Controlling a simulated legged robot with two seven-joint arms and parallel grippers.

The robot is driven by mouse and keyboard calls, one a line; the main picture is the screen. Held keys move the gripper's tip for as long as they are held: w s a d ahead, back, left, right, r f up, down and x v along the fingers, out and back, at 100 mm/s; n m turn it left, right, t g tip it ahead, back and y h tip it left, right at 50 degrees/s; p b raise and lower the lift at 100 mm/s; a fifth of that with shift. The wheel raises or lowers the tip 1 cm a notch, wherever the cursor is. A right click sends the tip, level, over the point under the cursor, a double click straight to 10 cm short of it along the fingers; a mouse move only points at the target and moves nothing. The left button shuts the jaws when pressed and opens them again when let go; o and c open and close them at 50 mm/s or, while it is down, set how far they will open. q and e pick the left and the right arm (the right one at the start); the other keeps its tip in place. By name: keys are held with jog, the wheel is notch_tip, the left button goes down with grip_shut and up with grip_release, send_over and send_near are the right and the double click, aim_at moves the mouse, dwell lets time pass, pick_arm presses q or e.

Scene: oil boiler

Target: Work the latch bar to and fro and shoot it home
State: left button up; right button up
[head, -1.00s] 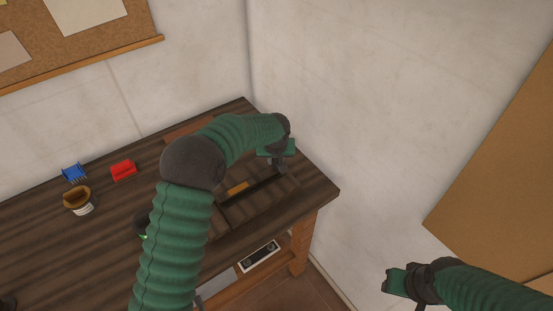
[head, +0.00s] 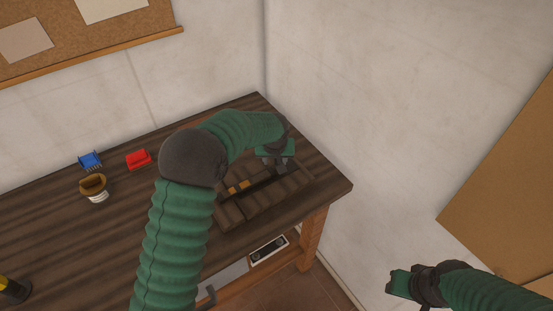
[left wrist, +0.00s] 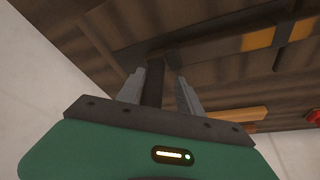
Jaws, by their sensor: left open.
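The latch bar (head: 262,184) is a dark bar lying along a slatted wooden panel on the table. In the left wrist view the bar (left wrist: 215,47) runs to the upper right, with orange stretches either side of a dark bracket (left wrist: 285,45). My left gripper (head: 278,166) is over the bar's right end. In the left wrist view its open fingers (left wrist: 160,92) stand either side of a dark upright post (left wrist: 153,85), with a gap at least on the right. My right gripper (head: 398,284) hangs off to the lower right, away from the table; its jaws are too small to judge.
A blue piece (head: 90,160), a red piece (head: 138,159) and a brown-and-white cup (head: 94,188) stand at the table's left. A black and yellow thing (head: 14,289) is at the lower left. White walls meet behind the table; its right corner (head: 345,187) is bare.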

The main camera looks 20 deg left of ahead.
pick_arm(q)
jog(key=shift+r, duration=0.1)
jog(key=b+v, duration=0.1)
jog(key=v, duration=1.5)
jog(key=shift+r, duration=0.25)
jog(key=shift+s, duration=0.15)
